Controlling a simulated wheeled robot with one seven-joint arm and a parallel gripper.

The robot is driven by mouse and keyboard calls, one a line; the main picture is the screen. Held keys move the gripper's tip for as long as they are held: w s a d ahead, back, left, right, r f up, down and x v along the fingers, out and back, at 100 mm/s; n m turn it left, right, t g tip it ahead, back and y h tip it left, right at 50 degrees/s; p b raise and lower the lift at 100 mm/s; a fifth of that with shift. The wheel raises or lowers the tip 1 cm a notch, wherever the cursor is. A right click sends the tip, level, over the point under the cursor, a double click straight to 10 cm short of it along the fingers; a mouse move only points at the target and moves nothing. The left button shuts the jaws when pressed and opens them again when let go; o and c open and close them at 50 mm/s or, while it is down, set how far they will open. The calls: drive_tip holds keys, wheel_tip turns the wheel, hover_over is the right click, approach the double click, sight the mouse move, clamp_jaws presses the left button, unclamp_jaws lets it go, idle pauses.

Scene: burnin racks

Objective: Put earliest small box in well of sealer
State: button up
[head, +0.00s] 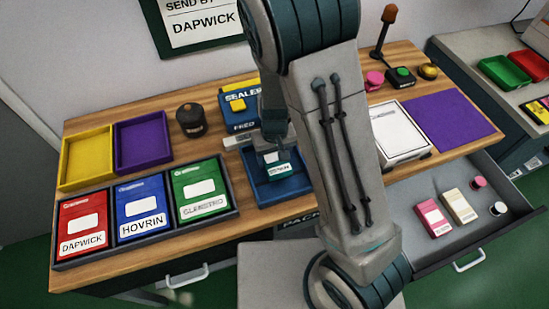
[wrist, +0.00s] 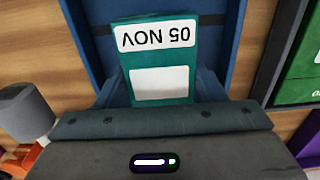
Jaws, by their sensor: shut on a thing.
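My gripper (head: 272,157) points down over the blue well (head: 292,189) at the front of the sealer (head: 239,108). It is shut on a small teal box (head: 281,170). In the wrist view the teal box (wrist: 160,72) shows a white label reading 05 NOV, upside down, and a blank white patch. The well's blue walls (wrist: 232,40) show around the box in that view. The box is over or inside the well; I cannot tell whether it touches the floor. My arm hides part of the sealer's right side.
An open drawer (head: 437,250) at right holds a pink box (head: 433,218), a cream box (head: 459,207) and two small cylinders. Left of the well are red, blue and green bins (head: 200,190), a dark jar (head: 190,120), and yellow and purple trays. A white-topped box (head: 401,130) stands right.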

sight(275, 157)
drive_tip(key=shift+f, duration=1.05)
drive_tip(key=shift+f, duration=0.1)
drive_tip(key=shift+f, duration=0.15)
drive_tip(key=o, duration=1)
drive_tip(key=shift+o, duration=0.2)
drive_tip(key=shift+r, duration=0.25)
wheel_tip(275, 157, up, 12)
drive_tip(key=s+d+r+m+t, duration=0.3)
drive_tip(key=s+d+r, duration=0.9)
drive_tip(key=r, duration=0.3)
drive_tip(key=shift+s+r+p, duration=0.2)
drive_tip(key=shift+s+p, duration=0.15)
drive_tip(key=shift+p, duration=0.1)
